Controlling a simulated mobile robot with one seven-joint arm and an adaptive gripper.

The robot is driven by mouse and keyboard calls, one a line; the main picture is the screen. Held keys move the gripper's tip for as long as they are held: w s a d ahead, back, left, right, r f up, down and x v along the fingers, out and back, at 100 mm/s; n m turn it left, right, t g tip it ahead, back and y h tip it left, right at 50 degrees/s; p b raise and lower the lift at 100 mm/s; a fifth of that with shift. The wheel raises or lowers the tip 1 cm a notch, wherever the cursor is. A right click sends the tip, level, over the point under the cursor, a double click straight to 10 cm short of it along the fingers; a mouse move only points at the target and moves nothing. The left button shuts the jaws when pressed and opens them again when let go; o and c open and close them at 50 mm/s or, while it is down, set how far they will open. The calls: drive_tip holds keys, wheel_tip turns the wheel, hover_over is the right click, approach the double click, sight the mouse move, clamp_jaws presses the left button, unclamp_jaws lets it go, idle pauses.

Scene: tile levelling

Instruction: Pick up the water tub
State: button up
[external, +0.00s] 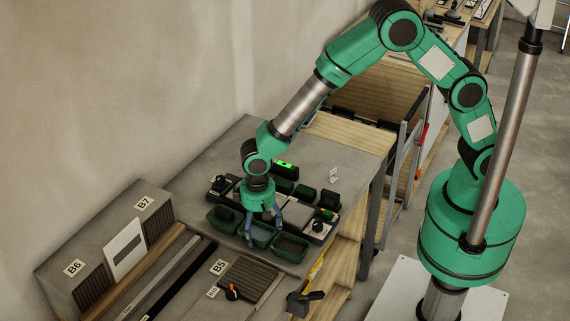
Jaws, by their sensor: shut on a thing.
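A small dark-green tub with blue-grey content, which looks like the water tub (262,240), sits in the middle of a front row of three tubs on the grey bench top. My gripper (263,224) points down at this tub. Its blue-grey fingers are shut on the tub, at its rim as far as I can tell. The tub appears level, and I cannot tell whether it touches the bench. The wrist hides part of its back side.
One tub stands close on the left (222,226) and another on the right (290,248). Behind are dark trays with small boxes and a green-lit device (284,164). Blocks labelled B6 (74,267) and B5 (219,267) stand in front. The bench's back left is clear.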

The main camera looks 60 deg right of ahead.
sight(260, 237)
drive_tip(key=shift+r, duration=0.15)
wheel_tip(260, 237, up, 10)
drive_tip(key=p, duration=0.1)
drive_tip(key=shift+p, duration=0.4)
